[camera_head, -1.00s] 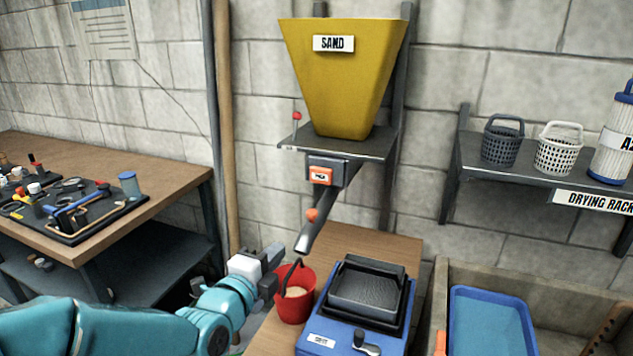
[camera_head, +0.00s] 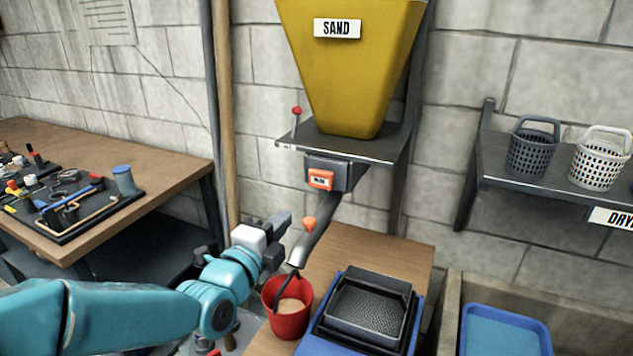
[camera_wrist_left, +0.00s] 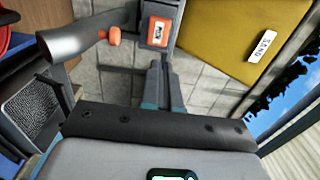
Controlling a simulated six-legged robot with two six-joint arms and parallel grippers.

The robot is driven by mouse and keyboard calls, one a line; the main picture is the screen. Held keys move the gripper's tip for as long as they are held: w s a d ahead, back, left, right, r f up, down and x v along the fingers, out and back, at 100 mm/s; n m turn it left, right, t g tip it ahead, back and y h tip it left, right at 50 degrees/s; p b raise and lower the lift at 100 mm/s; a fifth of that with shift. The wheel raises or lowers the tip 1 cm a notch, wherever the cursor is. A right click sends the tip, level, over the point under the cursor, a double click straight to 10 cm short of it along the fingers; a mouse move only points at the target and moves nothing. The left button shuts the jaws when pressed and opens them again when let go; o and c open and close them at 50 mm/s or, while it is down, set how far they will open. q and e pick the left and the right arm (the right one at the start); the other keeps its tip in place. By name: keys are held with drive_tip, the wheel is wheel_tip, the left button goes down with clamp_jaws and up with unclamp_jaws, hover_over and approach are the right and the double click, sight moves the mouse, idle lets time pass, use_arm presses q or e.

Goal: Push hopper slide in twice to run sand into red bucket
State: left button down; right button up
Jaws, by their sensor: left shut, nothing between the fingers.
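The yellow hopper (camera_head: 352,75) labelled SAND stands on a grey shelf on the block wall. Below it is a dark housing with an orange labelled slide face (camera_head: 320,180). The slide face also shows in the left wrist view (camera_wrist_left: 158,32). A grey chute (camera_head: 316,240) with an orange knob (camera_head: 309,223) slopes down to the red bucket (camera_head: 286,322), which stands upright with some sand (camera_head: 290,306) in it. My left gripper (camera_head: 284,220) is shut and empty, left of the chute and below the slide, apart from the slide. My right gripper is not in view.
A blue unit with a dark mesh tray (camera_head: 370,310) stands right of the bucket. A workbench with a tool board (camera_head: 75,210) is at left. Baskets sit on the drying rack (camera_head: 530,180) at right, above a trough with a blue tray (camera_head: 505,330).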

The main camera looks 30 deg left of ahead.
use_arm(q)
drive_tip(key=w, duration=0.1)
drive_tip(key=p, duration=0.4)
approach(318, 180)
drive_tip(key=w, duration=0.5)
drive_tip(key=shift+w+a+r, duration=0.1)
drive_tip(key=shift+w+r, duration=0.1)
drive_tip(key=shift+w+f, duration=0.15)
drive_tip(key=shift+w, duration=0.6)
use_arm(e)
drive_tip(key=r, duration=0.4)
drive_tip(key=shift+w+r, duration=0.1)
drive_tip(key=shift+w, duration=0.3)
